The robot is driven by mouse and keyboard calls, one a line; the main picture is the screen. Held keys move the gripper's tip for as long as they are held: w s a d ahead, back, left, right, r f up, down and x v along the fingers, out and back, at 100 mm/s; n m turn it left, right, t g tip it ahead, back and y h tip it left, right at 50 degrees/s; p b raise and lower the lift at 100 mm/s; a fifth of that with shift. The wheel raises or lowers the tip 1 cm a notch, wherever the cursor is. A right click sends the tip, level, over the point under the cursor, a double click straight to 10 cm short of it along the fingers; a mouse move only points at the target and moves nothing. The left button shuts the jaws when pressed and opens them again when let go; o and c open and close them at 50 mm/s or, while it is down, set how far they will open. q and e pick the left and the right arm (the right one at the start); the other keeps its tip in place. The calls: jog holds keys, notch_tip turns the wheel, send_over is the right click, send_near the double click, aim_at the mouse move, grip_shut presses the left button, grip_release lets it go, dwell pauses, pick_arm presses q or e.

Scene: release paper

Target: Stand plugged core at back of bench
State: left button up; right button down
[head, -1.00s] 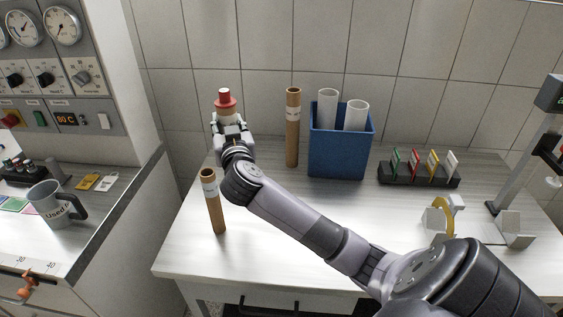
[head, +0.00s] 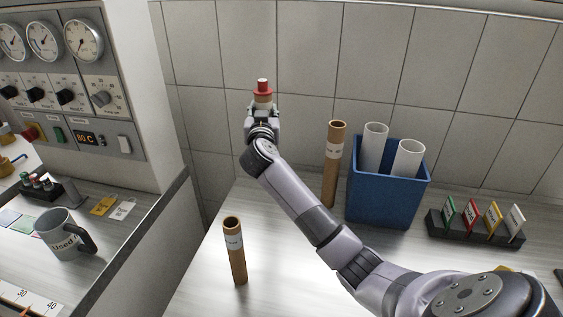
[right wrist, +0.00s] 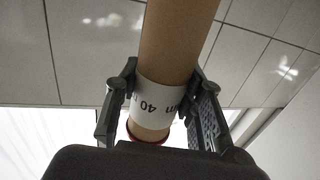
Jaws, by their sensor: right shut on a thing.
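My right gripper (head: 262,112) is shut on a brown cardboard core, whose red plug (head: 263,87) shows at the top in the head view. The core stands out above the bench's back left part, near the tiled wall; my gripper and arm hide its lower part. In the right wrist view the fingers (right wrist: 160,105) close on both sides of the core (right wrist: 175,45) at its white label, marked 40. A red rim (right wrist: 148,138) shows at one end. The bench (head: 205,275) is pale. My left gripper is not in view.
An open brown core (head: 331,185) stands at the back, left of a blue bin (head: 385,200) with white tubes. Another open core (head: 238,262) stands at the front left. A rack of coloured cards (head: 475,226) is right. Bare bench lies between the two cores.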

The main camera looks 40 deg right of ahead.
pick_arm(q)
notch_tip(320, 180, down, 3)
jog(key=b, duration=0.2)
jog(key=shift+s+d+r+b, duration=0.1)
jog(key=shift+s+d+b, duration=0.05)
jog(key=shift+b, duration=0.2)
pick_arm(e)
notch_tip(320, 180, down, 16)
jog(key=shift+r, duration=0.2)
jog(key=shift+f, duration=0.1)
jog(key=c, duration=1.1)
grip_release()
jog(key=shift+f, duration=0.1)
jog(key=shift+o, duration=0.2)
